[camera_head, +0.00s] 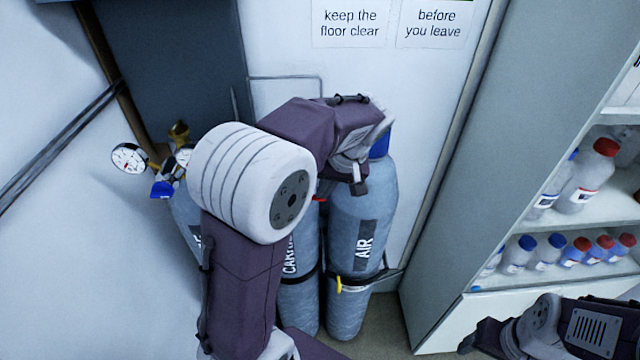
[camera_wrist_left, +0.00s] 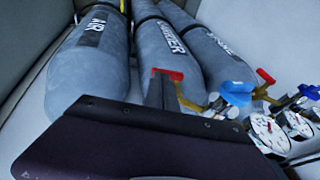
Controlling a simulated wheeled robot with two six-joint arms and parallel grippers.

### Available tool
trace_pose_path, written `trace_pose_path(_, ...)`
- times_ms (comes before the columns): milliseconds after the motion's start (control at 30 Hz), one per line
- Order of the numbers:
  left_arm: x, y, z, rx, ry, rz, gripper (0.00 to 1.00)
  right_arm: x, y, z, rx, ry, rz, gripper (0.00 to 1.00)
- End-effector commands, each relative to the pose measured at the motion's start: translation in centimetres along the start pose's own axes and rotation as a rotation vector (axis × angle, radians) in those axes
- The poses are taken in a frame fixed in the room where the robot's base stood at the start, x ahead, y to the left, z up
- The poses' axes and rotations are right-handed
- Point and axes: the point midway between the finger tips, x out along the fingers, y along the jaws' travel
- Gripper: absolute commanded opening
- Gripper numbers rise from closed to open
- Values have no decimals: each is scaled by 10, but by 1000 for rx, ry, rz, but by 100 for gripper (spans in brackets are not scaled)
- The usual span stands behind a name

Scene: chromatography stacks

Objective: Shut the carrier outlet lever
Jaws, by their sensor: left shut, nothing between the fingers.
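The CARRIER cylinder (camera_head: 297,305) stands in the middle of a row of grey gas cylinders, partly hidden by my left arm in the head view. A red lever (camera_wrist_left: 168,75) with a brass-yellow stem shows in front of this cylinder in the left wrist view. Only a red sliver (camera_head: 319,198) shows there in the head view. My left gripper (camera_head: 358,183) is shut and empty, pointing down close to the red lever. Its finger (camera_wrist_left: 160,93) overlaps the lever in the wrist view; I cannot tell if they touch. My right gripper (camera_head: 468,344) is low at the right, its jaws unclear.
The AIR cylinder (camera_head: 345,300) stands right of the carrier one. At the left cylinder are a gauge (camera_head: 129,158) and a blue lever (camera_head: 162,189); another red lever (camera_wrist_left: 265,76) shows in the wrist view. A shelf (camera_head: 560,284) with bottles stands at the right.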

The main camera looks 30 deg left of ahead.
Motion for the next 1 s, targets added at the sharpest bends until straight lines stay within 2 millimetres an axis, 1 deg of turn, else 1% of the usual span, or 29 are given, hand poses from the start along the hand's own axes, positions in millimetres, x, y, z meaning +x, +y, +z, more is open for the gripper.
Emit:
trace_pose_path(100, 2, 6, 1, 37, -1, -101, 0, -5, 0, 0, 0, 0, 0, 65)
trace_pose_path(433, 16, 13, 5, 123, 0, -404, 0, -8, 0, -1, 0, 0, 0, 65)
trace_pose_path(667, 28, 16, 8, 185, 0, -614, 0, -5, 0, 0, 0, 0, 0, 65)
trace_pose_path(833, 37, 18, 11, 231, -1, -769, 0, 2, 0, 0, 0, 0, 0, 65)
trace_pose_path(1000, 43, 18, 13, 230, 0, -778, 0, 11, 0, 1, 0, 0, 0, 65)
